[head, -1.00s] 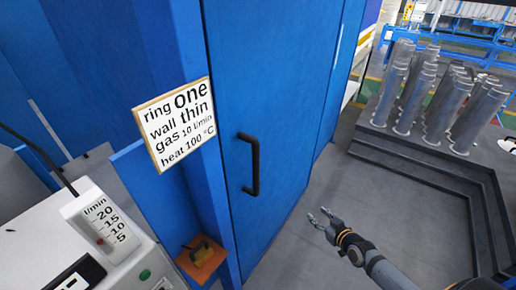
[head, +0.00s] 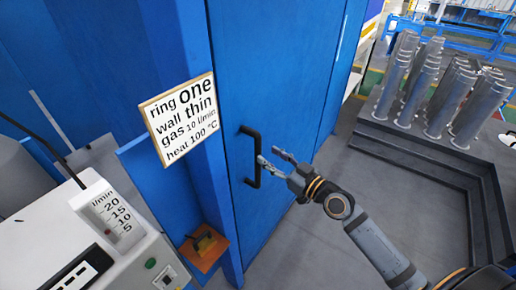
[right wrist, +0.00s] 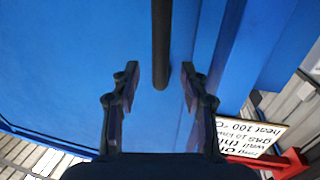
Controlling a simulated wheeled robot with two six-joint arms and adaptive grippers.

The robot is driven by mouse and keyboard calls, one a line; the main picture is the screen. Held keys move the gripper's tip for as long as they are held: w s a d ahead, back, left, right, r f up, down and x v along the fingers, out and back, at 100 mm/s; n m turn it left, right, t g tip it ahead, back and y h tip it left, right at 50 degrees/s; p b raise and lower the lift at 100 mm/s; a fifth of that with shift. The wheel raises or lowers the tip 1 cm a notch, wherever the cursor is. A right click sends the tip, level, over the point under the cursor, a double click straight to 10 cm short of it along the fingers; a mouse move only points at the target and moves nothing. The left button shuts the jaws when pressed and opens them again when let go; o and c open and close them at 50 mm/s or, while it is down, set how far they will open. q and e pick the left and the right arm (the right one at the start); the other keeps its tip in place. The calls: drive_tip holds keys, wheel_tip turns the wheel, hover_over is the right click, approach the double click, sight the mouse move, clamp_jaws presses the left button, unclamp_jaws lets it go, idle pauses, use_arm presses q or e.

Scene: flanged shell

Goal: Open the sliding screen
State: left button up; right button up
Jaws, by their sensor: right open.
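The sliding screen (head: 275,85) is a tall blue panel in the middle of the head view. It has a black upright bar handle (head: 254,160) near its left edge. My right gripper (head: 267,157) is open, its fingers pointing left at the handle. In the right wrist view the dark handle (right wrist: 161,45) lies in line with the gap between the open fingers (right wrist: 160,82). I cannot tell whether the fingers touch it. My left gripper is not in view.
A sign (head: 180,117) reading "ring one, wall thin, gas 10 l/min, heat 100 °C" hangs left of the screen. A white machine with a flow scale (head: 112,215) stands lower left. An orange holder (head: 204,248) is below the sign. Several grey cylinders (head: 425,85) stand on a dark platform.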

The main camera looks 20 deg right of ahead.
sight(260, 149)
drive_tip(key=p+x, duration=0.1)
drive_tip(key=x, duration=0.4)
drive_tip(key=shift+w+r+p, duration=0.15)
drive_tip(key=shift+p, duration=0.15)
drive_tip(key=shift+w+a, duration=0.3)
drive_tip(key=shift+w, duration=0.1)
drive_tip(key=shift+c, duration=0.5)
clamp_jaws()
